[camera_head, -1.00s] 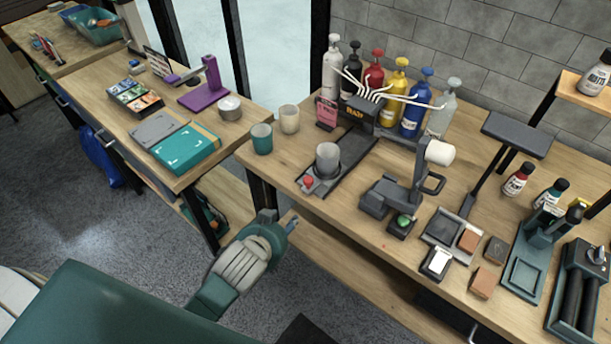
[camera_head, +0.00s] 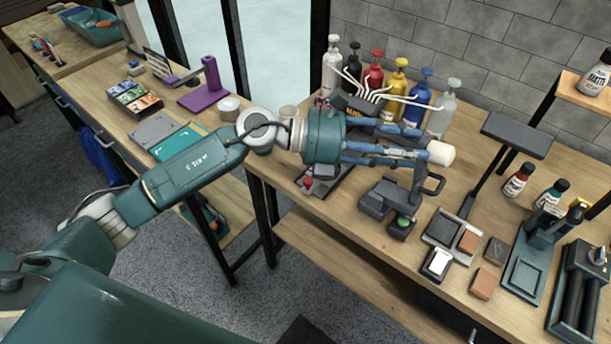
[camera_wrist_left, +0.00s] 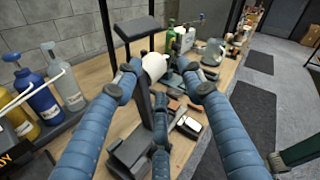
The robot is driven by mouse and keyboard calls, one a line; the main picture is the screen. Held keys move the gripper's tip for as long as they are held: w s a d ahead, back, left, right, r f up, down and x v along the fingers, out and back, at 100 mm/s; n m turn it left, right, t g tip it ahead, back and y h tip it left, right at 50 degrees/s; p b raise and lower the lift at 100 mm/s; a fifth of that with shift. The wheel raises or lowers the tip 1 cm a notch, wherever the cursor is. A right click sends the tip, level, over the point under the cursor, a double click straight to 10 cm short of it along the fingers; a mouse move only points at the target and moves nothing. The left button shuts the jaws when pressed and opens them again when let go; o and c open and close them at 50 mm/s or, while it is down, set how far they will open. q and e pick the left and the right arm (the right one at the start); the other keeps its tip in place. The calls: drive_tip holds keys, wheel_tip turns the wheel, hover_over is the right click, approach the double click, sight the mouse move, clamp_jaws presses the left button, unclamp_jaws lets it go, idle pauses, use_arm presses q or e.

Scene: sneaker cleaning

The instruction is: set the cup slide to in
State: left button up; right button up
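The cup slide (camera_head: 323,186) is a dark rail on the bench with a red knob (camera_head: 308,182) at its front end. Its middle is hidden behind my left gripper (camera_head: 424,143), and so is the clear cup seen on it earlier. The dispenser (camera_head: 352,106) behind the slide is partly hidden too. My right gripper is not in view.
Several pump bottles (camera_head: 401,88) stand behind the dispenser. A dark stand with a white round head (camera_head: 441,153) is close to my left fingertips. Small trays and blocks (camera_head: 468,240) lie to its right.

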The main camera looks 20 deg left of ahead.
use_arm(q)
drive_tip(key=w+a+f+m+g+y, duration=0.1)
drive_tip(key=a+f+m+g+y, duration=0.1)
drive_tip(key=a+f+m+y, duration=0.35)
drive_tip(key=y, duration=0.7)
approach(308, 179)
drive_tip(key=shift+n+g+h, duration=0.25)
drive_tip(key=shift+n+g, duration=0.1)
drive_tip(key=shift+g, duration=0.05)
drive_tip(key=p+x, duration=0.1)
drive_tip(key=x, duration=0.1)
drive_tip(key=p+x, duration=0.1)
drive_tip(key=x, duration=0.2)
drive_tip(key=p+x, duration=0.1)
drive_tip(key=x, duration=0.1)
drive_tip(key=shift+w+a+f, duration=0.2)
drive_tip(key=shift+f, duration=0.05)
drive_tip(key=shift+w+d+f, duration=0.1)
drive_tip(key=shift+d+f, duration=0.05)
drive_tip(key=shift+f, duration=0.35)
clamp_jaws()
